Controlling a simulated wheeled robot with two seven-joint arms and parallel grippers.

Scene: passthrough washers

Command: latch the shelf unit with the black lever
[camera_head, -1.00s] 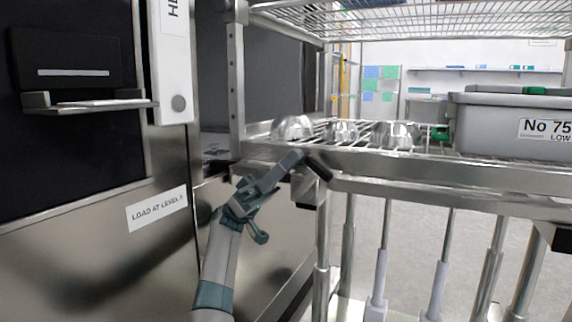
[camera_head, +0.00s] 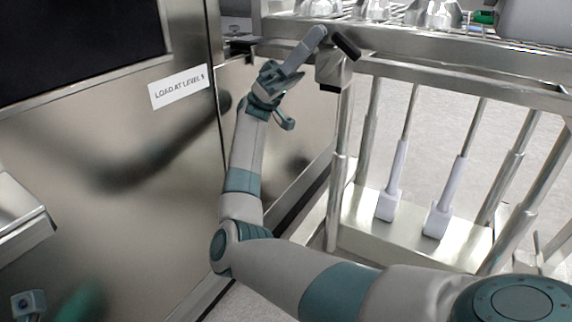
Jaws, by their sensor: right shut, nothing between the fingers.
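The black lever (camera_head: 346,45) sticks out at a slant from a metal block (camera_head: 333,70) under the front left corner of the shelf unit's (camera_head: 420,42) rail. My right gripper (camera_head: 318,34) reaches up to it from below left. Its fingers are shut and empty, with the tips just left of the lever's upper end. I cannot tell whether the tips touch the lever.

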